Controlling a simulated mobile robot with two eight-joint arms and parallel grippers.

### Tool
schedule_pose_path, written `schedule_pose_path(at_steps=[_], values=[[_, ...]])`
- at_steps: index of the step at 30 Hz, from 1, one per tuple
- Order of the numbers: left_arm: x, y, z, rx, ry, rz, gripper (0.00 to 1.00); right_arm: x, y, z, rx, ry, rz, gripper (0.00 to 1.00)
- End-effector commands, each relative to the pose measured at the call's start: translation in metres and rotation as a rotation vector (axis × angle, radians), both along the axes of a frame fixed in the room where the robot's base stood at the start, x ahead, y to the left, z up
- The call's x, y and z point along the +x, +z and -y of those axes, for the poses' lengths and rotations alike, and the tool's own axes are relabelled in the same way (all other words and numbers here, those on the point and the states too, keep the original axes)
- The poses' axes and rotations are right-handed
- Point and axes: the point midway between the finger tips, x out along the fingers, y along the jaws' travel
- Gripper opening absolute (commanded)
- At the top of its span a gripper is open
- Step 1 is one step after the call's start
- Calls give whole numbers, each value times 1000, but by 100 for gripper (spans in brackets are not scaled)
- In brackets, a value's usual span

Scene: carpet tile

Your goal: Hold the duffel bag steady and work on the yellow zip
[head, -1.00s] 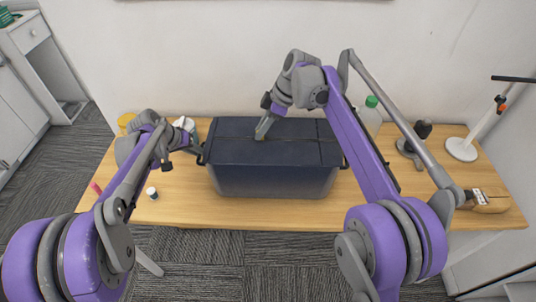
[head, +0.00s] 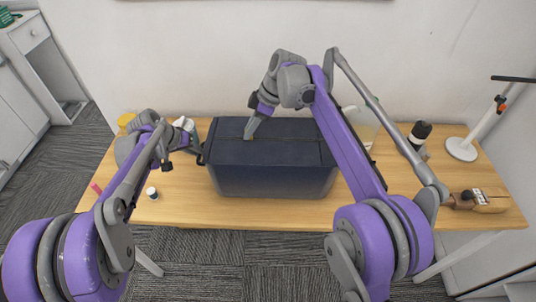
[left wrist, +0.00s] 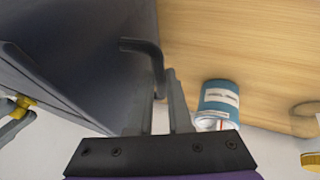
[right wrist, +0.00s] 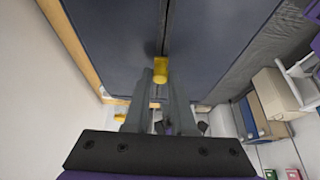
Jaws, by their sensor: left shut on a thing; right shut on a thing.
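The dark blue duffel bag (head: 275,178) sits upright on the wooden table. A seam runs lengthwise along its top. My right gripper (head: 248,136) points down at that seam, left of the bag's middle. In the right wrist view, its fingers (right wrist: 160,88) are shut on the yellow zip pull (right wrist: 161,70), with the dark zip line running on beyond it. My left gripper (head: 198,151) is at the bag's left end. In the left wrist view, its fingers (left wrist: 165,108) are shut on the dark handle (left wrist: 148,55). The pull is too small to make out in the head view.
A can with a blue label (left wrist: 220,102) stands near my left gripper. A small white jar (head: 151,192) stands in front left. A dark-topped bottle (head: 420,132), a white stand (head: 462,150) and a wooden object (head: 486,201) are at the right. The table's front strip is mostly clear.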

Motion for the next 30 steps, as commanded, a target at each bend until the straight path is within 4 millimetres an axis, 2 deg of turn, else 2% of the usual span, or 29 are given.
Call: schedule_pose_path(at_steps=[19,30], values=[[0,0,1,-1,-2,0,0,-1,1,-40,3,1,0,0],[0,0,0,-1,-1,-1,0,-1,1,-42,3,0,0,0]])
